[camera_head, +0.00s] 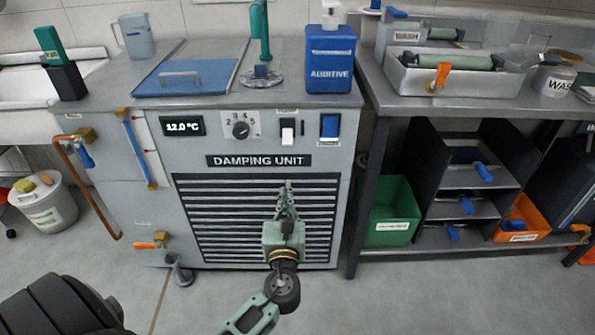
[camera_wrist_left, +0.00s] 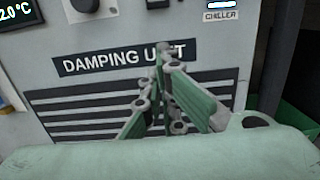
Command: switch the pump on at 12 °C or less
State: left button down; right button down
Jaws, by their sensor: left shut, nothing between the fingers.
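The damping unit (camera_head: 190,150) is a grey cabinet with a green-lit display (camera_head: 183,126) reading 12.0 °C; part of the display shows in the left wrist view (camera_wrist_left: 14,12). A white rocker switch (camera_head: 288,132) sits right of a black dial (camera_head: 240,130); the small label above it is too small to read. Its position is unclear. A blue switch (camera_head: 329,126) is farther right, with a label reading CHILLER (camera_wrist_left: 221,16) in the left wrist view. My left gripper (camera_head: 288,186) is shut and empty, in front of the grille below the white switch. My right gripper is out of view.
A blue additive bottle (camera_head: 330,62) and a blue lid (camera_head: 185,77) are on the unit's top. A copper pipe (camera_head: 85,190) runs down its left side. A bench with shelves and a green bin (camera_head: 390,225) stands right. The floor in front is mostly clear.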

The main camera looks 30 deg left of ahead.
aim_at(287, 137)
pick_arm(q)
jog(key=shift+a+r, duration=0.1)
